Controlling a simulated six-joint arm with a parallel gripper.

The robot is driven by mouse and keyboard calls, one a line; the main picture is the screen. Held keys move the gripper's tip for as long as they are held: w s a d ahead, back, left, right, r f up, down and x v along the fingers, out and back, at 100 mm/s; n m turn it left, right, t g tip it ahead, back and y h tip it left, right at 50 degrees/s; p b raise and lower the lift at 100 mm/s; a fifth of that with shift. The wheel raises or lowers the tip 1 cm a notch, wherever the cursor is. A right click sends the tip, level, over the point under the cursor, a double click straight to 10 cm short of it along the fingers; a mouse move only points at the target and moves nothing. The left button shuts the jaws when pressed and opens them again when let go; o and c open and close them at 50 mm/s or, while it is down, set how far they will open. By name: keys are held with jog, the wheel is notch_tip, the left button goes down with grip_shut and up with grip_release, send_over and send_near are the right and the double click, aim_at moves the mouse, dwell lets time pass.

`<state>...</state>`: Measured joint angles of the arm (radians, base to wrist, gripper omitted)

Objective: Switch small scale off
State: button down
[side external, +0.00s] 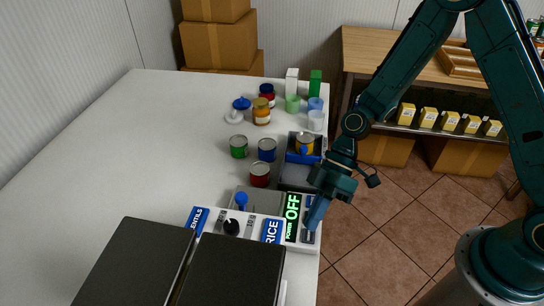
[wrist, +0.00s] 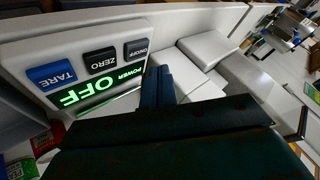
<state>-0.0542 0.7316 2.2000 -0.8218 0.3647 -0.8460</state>
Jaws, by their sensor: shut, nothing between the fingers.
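The small scale's control panel (side external: 292,218) is at the front right of the counter, with a lit green display (side external: 292,215) reading "POWER OFF". In the wrist view the same display (wrist: 82,93) reads "POWER OFF", beside a blue TARE button (wrist: 50,75), a dark ZERO button (wrist: 101,61) and a dark ON/OFF button (wrist: 136,49). My gripper (side external: 311,222) points down at the panel's right side, shut and empty. In the wrist view my fingertips (wrist: 157,76) are together near the ON/OFF button; I cannot tell whether they touch the panel.
A unit with a dark knob (side external: 231,227) and LENTILS and RICE labels stands left of the panel, near two black lids (side external: 232,270). The counter's left side (side external: 130,150) is clear.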

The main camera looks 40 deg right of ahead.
jog(key=shift+r, duration=2.05)
jog(key=s+d+r+m+t+h, duration=0.3)
jog(key=d+r+m+t+h, duration=0.25)
jog(key=d+r, duration=0.7)
jog(key=s+d+r+m+t+h, duration=0.3)
jog(key=s+d+r+m, duration=0.4)
jog(key=s+r, duration=0.1)
jog(key=shift+s+d+r+m, duration=0.25)
jog(key=shift+s+m, duration=0.1)
jog(key=shift+s, duration=0.4)
